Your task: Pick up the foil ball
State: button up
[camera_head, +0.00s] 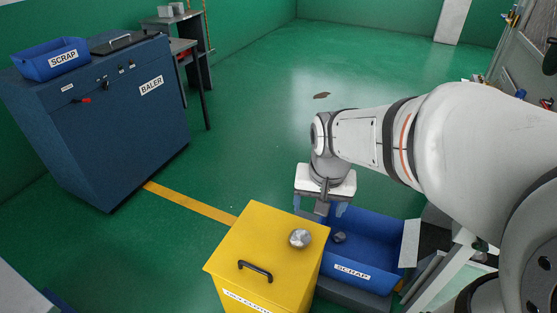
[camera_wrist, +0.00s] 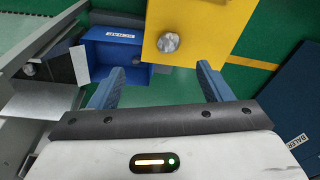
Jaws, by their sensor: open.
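The foil ball (camera_head: 300,238) is a crumpled silver lump on top of the yellow cabinet (camera_head: 262,245), near its right edge. In the wrist view the foil ball (camera_wrist: 168,42) lies on the yellow top (camera_wrist: 205,25), beyond my fingertips. My gripper (camera_wrist: 158,77) is open, with its two blue fingers apart and nothing between them. In the head view my gripper (camera_head: 334,208) hangs above the blue scrap bin, to the right of the foil ball and clear of it. My fingers are partly hidden there.
A blue scrap bin (camera_head: 375,232) stands right of the cabinet with a small dark lump (camera_head: 339,237) in it. The cabinet top has a black handle (camera_head: 255,271). A blue baler (camera_head: 110,120) with another scrap bin (camera_head: 50,59) stands at left. Green floor behind is mostly clear.

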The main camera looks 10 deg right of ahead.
aim_at(299, 234)
jog(key=shift+o, duration=1.4)
jog(key=w+f+m+b, duration=0.2)
jog(key=w+f, duration=0.2)
jog(key=f, duration=0.3)
jog(key=w+f+m+g+b, duration=0.1)
jog(key=w+f+m+b, duration=0.2)
jog(key=f, duration=0.4)
jog(key=w+f+m+b, duration=0.2)
jog(key=w+f, duration=0.3)
jog(key=f, duration=0.1)
jog(key=shift+f+m+g, duration=0.4)
jog(key=f+b, duration=0.1)
jog(key=f, duration=0.3)
jog(key=f+b, duration=0.1)
jog(key=f, duration=0.3)
jog(key=shift+w+a+f, duration=0.1)
jog(key=shift+a+f, duration=0.1)
jog(key=shift+f, duration=0.2)
jog(key=c, duration=1.1)
